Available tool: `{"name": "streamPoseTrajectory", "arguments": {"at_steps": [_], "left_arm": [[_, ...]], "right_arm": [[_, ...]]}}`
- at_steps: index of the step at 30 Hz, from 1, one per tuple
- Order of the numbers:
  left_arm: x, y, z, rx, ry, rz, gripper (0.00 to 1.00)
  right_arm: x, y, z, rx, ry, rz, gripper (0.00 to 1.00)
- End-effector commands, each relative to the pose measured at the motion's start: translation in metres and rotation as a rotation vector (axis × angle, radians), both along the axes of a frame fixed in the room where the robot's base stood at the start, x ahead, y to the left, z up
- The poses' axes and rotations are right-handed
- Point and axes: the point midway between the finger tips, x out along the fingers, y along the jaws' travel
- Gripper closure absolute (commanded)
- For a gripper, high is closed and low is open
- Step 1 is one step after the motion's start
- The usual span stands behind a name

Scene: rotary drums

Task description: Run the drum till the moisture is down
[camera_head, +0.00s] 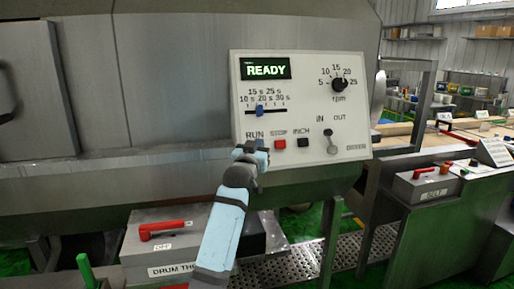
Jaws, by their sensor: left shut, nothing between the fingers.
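The drum (160,75) is a large grey metal body across the left and middle. Its white control panel (305,75) has a display (265,69) reading READY in green. A blue slider (260,111) sits near the middle of its seconds scale. A black rpm knob (339,86) is at the upper right. Below are a red STOP button (280,144), a black INCH button (303,142) and an IN/OUT lever (331,144). My left gripper (252,150) is shut and empty, in front of the spot under the RUN label, hiding any button there. I cannot tell if it touches. My right gripper is out of view.
A grey box with a red handle (165,230) stands below the drum at left. Another grey box with a red handle (426,185) stands at right. A perforated metal step (310,257) lies below the panel. Shelves with goods are behind at right.

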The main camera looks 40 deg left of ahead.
Motion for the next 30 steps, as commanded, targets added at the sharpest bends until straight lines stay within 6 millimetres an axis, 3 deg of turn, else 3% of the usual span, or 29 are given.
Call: {"name": "streamPoseTrajectory", "arguments": {"at_steps": [30], "left_arm": [[0.0053, 0.0062, -0.0029, 0.0, 0.0, 0.0, 1.0]], "right_arm": [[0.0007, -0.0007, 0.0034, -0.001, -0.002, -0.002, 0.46]]}}
